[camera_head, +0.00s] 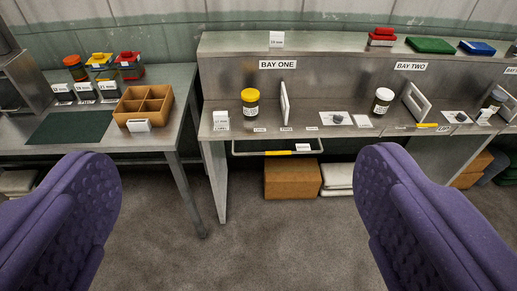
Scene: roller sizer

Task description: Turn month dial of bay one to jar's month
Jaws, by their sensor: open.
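The bay one sign (277,64) is on the metal back wall of the bench in the upper middle. The jar's label is also unreadable. My gripper (240,165) shows as two purple ribbed fingers, wide open and empty, apart from the bench in the picture.
Bay two (410,66) lies right, with a white-lidded jar (382,101) and its own dark knob (461,117). A rail with a yellow strip (280,152) hangs under bay one, above a brown box (292,179). A side table (150,152) stands left. Carpet between is clear.

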